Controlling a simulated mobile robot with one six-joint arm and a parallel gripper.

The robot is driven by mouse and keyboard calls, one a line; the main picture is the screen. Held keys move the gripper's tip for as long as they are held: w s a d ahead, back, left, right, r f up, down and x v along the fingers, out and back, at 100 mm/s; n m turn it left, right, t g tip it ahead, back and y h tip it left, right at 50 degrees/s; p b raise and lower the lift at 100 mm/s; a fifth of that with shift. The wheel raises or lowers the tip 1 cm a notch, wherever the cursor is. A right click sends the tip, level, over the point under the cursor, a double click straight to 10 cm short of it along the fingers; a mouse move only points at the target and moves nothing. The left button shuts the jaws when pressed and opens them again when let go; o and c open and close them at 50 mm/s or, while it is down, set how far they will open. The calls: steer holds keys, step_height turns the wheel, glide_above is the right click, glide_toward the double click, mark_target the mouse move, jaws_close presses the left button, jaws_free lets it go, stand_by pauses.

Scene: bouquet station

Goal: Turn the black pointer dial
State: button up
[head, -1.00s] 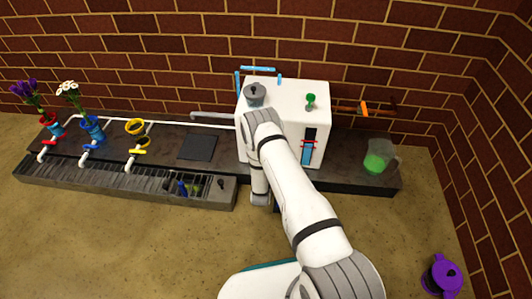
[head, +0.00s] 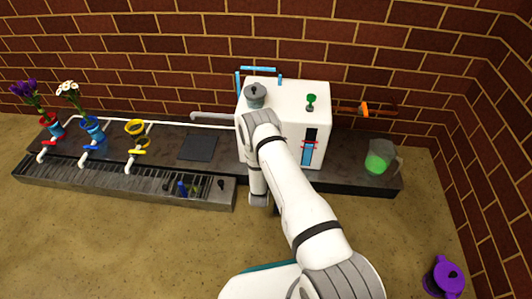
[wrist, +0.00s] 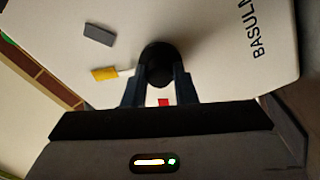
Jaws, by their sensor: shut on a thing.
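The black pointer dial (wrist: 158,62) is on the face of the white machine (wrist: 200,25). In the wrist view it looks like a round black knob between my two fingers. My gripper (wrist: 158,85) is shut on the dial, one finger on each side. A yellow mark (wrist: 104,73), a grey mark (wrist: 98,34) and a red mark (wrist: 164,102) lie around the dial on the face. In the head view the white machine (head: 290,95) stands on the dark counter, and my arm hides the dial and my gripper.
A grey-lidded pot (head: 255,97) and a green knob (head: 311,100) are on the machine's top. A jug with green liquid (head: 379,158) stands right of it. Flower vases (head: 92,127) and coloured taps are at the left. A purple kettle (head: 446,277) is at the lower right.

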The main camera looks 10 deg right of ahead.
stand_by(0.3)
steer(key=o, duration=1)
steer(key=p+v, duration=0.2)
steer(key=v, duration=0.6)
steer(key=shift+p, duration=0.4)
